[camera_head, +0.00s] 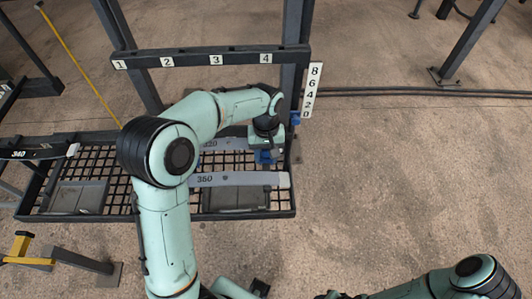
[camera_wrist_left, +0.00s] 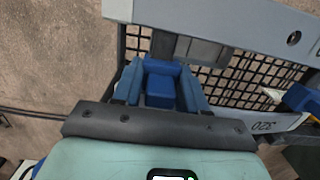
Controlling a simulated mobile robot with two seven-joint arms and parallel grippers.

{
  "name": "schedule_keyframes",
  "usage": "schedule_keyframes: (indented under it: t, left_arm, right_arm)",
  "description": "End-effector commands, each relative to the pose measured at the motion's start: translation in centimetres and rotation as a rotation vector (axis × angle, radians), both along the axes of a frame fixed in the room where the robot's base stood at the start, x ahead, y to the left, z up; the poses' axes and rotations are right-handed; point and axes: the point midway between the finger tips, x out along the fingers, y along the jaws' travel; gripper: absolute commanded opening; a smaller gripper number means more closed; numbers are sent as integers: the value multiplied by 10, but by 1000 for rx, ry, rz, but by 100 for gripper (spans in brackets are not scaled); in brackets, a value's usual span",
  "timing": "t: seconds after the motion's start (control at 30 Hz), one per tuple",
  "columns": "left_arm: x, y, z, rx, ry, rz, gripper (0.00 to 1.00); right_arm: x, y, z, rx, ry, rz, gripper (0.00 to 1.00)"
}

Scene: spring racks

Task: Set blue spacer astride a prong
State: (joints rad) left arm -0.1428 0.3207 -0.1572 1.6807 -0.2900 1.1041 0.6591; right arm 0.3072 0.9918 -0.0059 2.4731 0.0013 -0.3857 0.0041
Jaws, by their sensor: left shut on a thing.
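My left gripper (camera_head: 265,156) hangs over the right part of the mesh rack, beside the grey bar marked 350. In the left wrist view its two blue fingers (camera_wrist_left: 160,68) are shut on the blue spacer (camera_wrist_left: 160,90), a blocky piece with a notch-like shape. The spacer is held above the grey bars and mesh, apart from them as far as I can tell. In the head view gripper and spacer are hard to separate. No prong can be told apart clearly. My right forearm shows at the lower right; its gripper is out of view.
The black mesh rack (camera_head: 110,214) carries grey bars marked 320 and 350 (camera_head: 235,180). A numbered crossbar (camera_head: 190,60) and a post with a number strip (camera_head: 313,90) stand behind. A blue part with yellow (camera_wrist_left: 300,98) is at the right.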

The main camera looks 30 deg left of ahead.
Motion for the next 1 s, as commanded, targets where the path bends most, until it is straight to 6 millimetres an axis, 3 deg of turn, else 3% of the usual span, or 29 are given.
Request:
schedule_keyframes:
  t: [0.17, 0.2, 0.3, 0.77, 0.93, 0.97, 1.0]
  left_arm:
    - [0, 0, 0, 0, 0, 0, 16]
    - [0, 0, 0, 0, 0, 0, 45]
    - [0, 0, 0, 0, 0, 0, 72]
    - [0, 0, 2, 0, 0, 0, 72]
    - [2, 0, 21, 0, -4, 0, 72]
    - [0, 0, 16, 0, -4, 1, 72]
    - [1, 0, 29, 0, -4, 1, 72]
  right_arm:
    - [0, 0, 0, 0, 0, 0, 42]
    - [0, 0, 0, 0, 0, 0, 42]
    - [0, 0, 0, 0, 0, 0, 42]
    - [1, 0, 1, 0, -1, 0, 42]
    - [9, 0, 12, 0, -10, 0, 42]
    - [3, 0, 3, 0, -3, 0, 42]
    - [9, 0, 13, 0, -11, 0, 42]
